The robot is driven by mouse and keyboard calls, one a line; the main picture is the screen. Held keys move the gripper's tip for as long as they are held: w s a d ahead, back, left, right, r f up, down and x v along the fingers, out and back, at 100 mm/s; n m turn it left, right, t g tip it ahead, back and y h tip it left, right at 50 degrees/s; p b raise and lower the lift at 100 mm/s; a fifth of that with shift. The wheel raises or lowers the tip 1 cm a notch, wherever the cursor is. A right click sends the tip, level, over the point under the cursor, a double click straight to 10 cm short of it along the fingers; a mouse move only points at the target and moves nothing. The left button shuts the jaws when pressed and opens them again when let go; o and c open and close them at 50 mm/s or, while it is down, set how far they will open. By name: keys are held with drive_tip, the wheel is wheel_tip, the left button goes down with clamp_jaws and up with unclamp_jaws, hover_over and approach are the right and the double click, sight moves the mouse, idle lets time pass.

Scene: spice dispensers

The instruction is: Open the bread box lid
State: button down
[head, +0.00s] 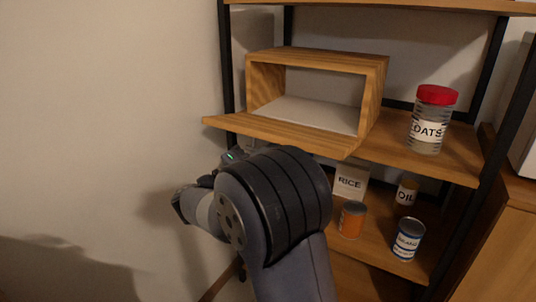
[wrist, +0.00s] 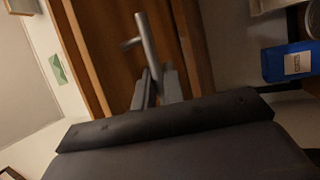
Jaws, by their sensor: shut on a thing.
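The wooden bread box (head: 318,57) stands on a shelf in the head view, its front open and its pale inside empty. Its lid (head: 275,130) is folded down, lying nearly level and sticking out past the shelf's front edge. In the wrist view, the lid's wooden face (wrist: 195,40) carries a grey metal bar handle (wrist: 147,40). My gripper (wrist: 157,78) is shut on the lower end of this handle. In the head view my arm hides most of the gripper below the lid.
An oats jar (head: 431,120) with a red lid stands right of the box. On the lower shelf are a rice box (head: 350,181), an oil jar (head: 406,192), an orange can (head: 352,220) and a blue-white can (head: 408,240). A black shelf post (head: 226,60) rises at left.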

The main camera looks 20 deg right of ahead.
drive_tip(key=shift+f+h, duration=0.3)
drive_tip(key=c, duration=1.5)
unclamp_jaws()
drive_tip(key=p+v, duration=0.2)
drive_tip(key=v, duration=0.8)
drive_tip(key=shift+a, duration=0.35)
drive_tip(key=shift+d, duration=0.1)
